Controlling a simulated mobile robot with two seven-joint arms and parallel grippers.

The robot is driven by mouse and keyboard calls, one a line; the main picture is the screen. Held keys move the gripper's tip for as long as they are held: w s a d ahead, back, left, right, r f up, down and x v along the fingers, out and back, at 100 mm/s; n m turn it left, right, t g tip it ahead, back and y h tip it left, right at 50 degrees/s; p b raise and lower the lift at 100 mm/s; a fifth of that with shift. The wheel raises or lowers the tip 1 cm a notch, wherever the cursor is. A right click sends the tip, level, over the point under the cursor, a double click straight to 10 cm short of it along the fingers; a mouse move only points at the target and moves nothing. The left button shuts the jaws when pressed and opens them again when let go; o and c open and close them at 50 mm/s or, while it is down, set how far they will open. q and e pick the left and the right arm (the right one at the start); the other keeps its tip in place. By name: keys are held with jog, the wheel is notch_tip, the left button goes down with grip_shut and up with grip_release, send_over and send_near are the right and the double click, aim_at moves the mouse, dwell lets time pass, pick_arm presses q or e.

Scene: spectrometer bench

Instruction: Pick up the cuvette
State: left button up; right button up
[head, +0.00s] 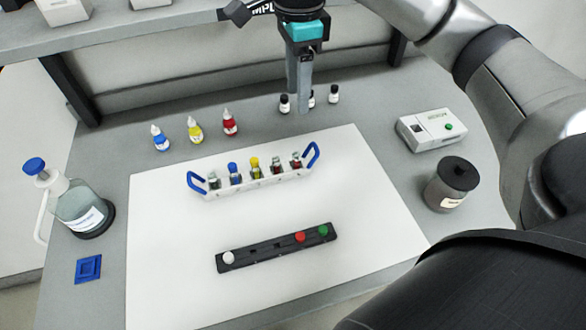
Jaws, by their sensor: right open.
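A white rack (258,183) with blue end handles stands on the white mat (160,290). It holds a row of several small clear cuvettes, such as the left one (214,181) and a dark red one (296,163); blue and yellow ones sit between. I cannot tell which cuvette the task means. My right gripper (299,108) points down above the back of the bench, behind the rack, open with nothing seen between its fingers. It is clear of the cuvettes. My left gripper is out of view.
Dropper bottles (195,131) and small dark-capped vials (333,95) stand behind the rack. A black strip (275,249) with coloured caps lies in front. A white device (430,130) and lidded jar (451,184) stand right; a wash bottle (78,207) and blue square (88,269) left.

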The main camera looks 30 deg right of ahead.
jog(key=f, duration=0.2)
jog(key=b, duration=0.2)
send_near(296, 169)
jog(key=shift+w+d+f, duration=0.15)
jog(key=shift+f, duration=1.35)
jog(key=shift+w+d+f, duration=0.1)
jog(key=shift+w+f, duration=0.05)
jog(key=shift+f, duration=1.35)
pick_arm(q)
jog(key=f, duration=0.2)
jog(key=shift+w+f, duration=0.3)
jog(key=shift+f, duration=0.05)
pick_arm(e)
grip_shut()
